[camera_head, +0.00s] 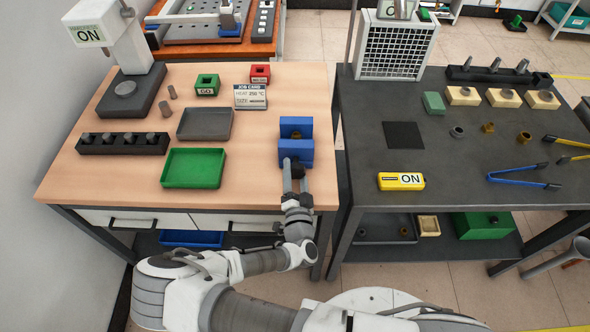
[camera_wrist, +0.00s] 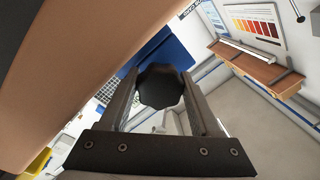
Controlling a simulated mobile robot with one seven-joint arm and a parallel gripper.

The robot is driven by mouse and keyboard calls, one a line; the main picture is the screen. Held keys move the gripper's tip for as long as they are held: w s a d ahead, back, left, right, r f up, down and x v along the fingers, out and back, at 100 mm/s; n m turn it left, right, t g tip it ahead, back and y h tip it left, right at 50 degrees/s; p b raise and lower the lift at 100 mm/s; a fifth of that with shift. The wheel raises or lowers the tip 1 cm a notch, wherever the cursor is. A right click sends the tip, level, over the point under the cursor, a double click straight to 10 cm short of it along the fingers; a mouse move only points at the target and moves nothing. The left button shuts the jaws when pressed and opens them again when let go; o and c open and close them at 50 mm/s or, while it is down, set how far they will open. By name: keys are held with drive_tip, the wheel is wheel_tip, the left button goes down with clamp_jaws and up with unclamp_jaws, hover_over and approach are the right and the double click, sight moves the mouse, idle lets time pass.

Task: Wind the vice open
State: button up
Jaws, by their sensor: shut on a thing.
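The blue vice (camera_head: 296,127) stands at the right front edge of the wooden table, with its two blue jaw blocks apart and a gap between them. In the wrist view the blue vice body (camera_wrist: 165,55) shows behind a dark faceted knob (camera_wrist: 160,87), the vice's handle. My gripper (camera_head: 294,168) reaches the front of the vice from below. In the wrist view my gripper's fingers (camera_wrist: 163,92) stand on either side of the knob and are shut on it. The screw behind the knob is hidden.
A green tray (camera_head: 194,168), a grey tray (camera_head: 205,124) and a job card (camera_head: 250,97) lie left of the vice.

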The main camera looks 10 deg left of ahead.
drive_tip(key=shift+n, duration=0.5)
drive_tip(key=o, duration=1.4)
drive_tip(key=shift+c, duration=0.2)
drive_tip(key=shift+s, duration=0.2)
